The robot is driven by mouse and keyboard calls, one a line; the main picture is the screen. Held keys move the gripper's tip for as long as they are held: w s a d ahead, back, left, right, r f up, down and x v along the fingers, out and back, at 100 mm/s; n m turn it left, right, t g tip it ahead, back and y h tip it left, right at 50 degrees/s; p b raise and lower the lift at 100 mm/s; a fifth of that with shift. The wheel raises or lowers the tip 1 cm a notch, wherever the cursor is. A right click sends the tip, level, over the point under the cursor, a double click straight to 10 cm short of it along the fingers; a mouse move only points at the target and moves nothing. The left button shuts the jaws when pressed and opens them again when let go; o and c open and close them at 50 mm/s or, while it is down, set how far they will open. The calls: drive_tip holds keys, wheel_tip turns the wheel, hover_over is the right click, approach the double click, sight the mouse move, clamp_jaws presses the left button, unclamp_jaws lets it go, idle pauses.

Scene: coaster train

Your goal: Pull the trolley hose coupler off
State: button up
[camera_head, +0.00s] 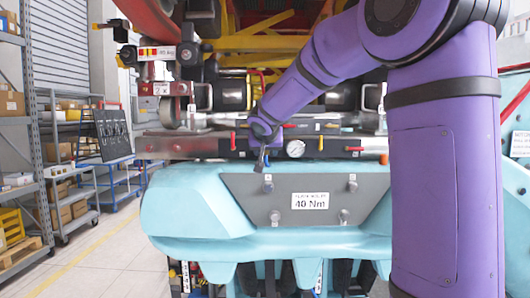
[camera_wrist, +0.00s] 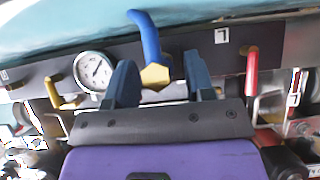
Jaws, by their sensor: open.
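The trolley hose coupler is a brass hexagonal fitting (camera_wrist: 155,76) on the end of a blue hose (camera_wrist: 147,32) in the wrist view. My gripper (camera_wrist: 158,60) is open, with one dark finger on each side of the hose and coupler. Gaps show between the fingers and the coupler. In the head view my gripper (camera_head: 262,158) is at the dark valve panel, left of the round gauge (camera_head: 295,148). The coupler is not clearly visible in the head view. What lies beneath the coupler is hidden by my gripper.
A yellow lever (camera_wrist: 53,95) and a red lever (camera_wrist: 251,70) flank the gripper on the dark panel (camera_wrist: 285,45). The teal car body (camera_head: 185,200) with a 40 Nm plate (camera_head: 310,201) is below. Shelving (camera_head: 70,150) stands left beside clear floor (camera_head: 100,262).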

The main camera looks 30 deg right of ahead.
sight(266, 158)
drive_tip(key=shift+c, duration=0.2)
clamp_jaws()
drive_tip(key=shift+s+a, duration=0.3)
drive_tip(key=shift+s, duration=0.05)
drive_tip(key=shift+s+a, duration=0.75)
drive_tip(key=shift+s, duration=0.35)
drive_tip(key=shift+s+a, duration=0.7)
drive_tip(key=shift+s, duration=0.35)
